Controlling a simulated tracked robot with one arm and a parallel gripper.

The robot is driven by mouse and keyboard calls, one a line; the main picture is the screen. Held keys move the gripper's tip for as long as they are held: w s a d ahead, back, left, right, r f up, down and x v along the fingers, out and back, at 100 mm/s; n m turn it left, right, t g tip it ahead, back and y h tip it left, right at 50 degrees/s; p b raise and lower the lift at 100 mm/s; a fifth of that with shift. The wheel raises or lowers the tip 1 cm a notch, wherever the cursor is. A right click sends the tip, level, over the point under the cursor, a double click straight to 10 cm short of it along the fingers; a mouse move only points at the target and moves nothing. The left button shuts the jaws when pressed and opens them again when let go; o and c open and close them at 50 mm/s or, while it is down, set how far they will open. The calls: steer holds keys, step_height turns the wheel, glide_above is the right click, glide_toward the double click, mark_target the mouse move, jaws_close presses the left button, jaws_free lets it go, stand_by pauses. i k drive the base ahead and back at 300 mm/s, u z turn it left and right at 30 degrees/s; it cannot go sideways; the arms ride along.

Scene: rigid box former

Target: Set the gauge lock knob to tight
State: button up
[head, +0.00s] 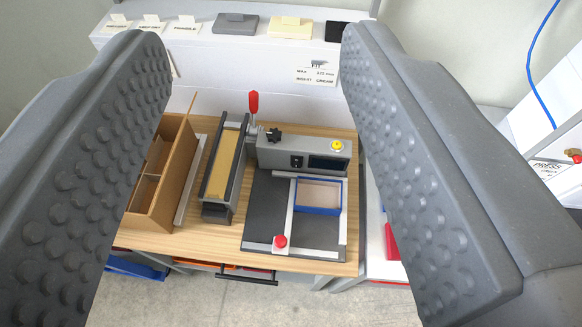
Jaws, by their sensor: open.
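A round red knob (280,241) sits on a white block at the front end of a white rail (290,205), on a dark grey plate (262,215). A black lobed knob (273,135) stands at the left end of the grey machine housing (300,152). I cannot tell for certain which of the two is the gauge lock knob, nor whether either is tight or loose. My gripper (256,55) is open and empty, its two studded grey fingers framing the view on the left and right. Both knobs show between the fingers, apart from them.
A red-handled lever (253,103) rises beside the machine. A yellow button (337,146) is on the housing. A blue-edged tray (319,194) lies on the plate. A brown divided box (163,185) stands left on the wooden table (225,246). A white shelf (200,52) runs behind.

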mark_target(274, 136)
steer(key=k, duration=0.65)
steer(key=u, duration=0.35)
steer(key=i, duration=1.65)
steer(key=u, duration=0.15)
